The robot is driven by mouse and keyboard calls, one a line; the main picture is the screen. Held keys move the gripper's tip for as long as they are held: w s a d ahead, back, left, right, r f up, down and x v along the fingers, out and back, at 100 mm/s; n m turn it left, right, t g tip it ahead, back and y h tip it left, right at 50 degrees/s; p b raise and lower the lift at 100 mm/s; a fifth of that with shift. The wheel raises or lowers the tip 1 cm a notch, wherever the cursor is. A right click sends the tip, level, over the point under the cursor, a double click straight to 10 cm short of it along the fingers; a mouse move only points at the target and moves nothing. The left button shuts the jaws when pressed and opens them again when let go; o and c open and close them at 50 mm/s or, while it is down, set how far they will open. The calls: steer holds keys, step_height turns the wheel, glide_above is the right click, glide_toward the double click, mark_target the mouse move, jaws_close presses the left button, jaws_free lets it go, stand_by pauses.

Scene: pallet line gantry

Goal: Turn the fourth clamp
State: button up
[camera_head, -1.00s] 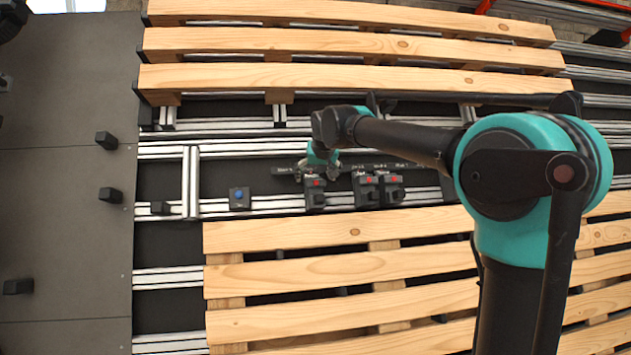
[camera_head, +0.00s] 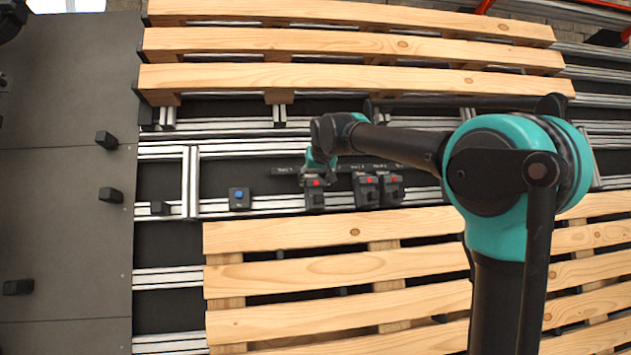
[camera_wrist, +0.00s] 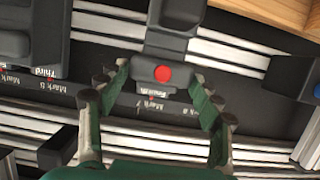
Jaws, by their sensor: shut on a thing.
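The fourth clamp is a dark grey block with a red dot (camera_wrist: 165,46), and a "Fourth" label shows by it in the wrist view. In the head view, this clamp (camera_head: 315,199) sits on the silver rail, left of two similar red-dotted clamps. My gripper (camera_wrist: 160,82) has its green-lined fingers on either side of the clamp's red-dotted end and is shut on it. In the head view, my gripper (camera_head: 319,171) is over the back of the clamp and partly hides it. The exact finger contact is hard to see.
Two more red-dotted clamps (camera_head: 366,194) (camera_head: 391,192) stand close to the right. A blue-dotted block (camera_head: 239,197) stands to the left. A label strip with "Mark" words runs behind the clamps. Wooden pallet slats lie behind (camera_head: 330,78) and in front (camera_head: 330,233).

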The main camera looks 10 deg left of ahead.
steer(key=n, duration=0.2)
steer(key=shift+a+n+h, duration=0.15)
steer(key=shift+n+h, duration=0.15)
steer(key=shift+h, duration=0.1)
steer(key=o, duration=1.2)
steer(key=shift+c, duration=0.2)
steer(key=v, duration=1.2)
steer(key=shift+s+f, duration=0.2)
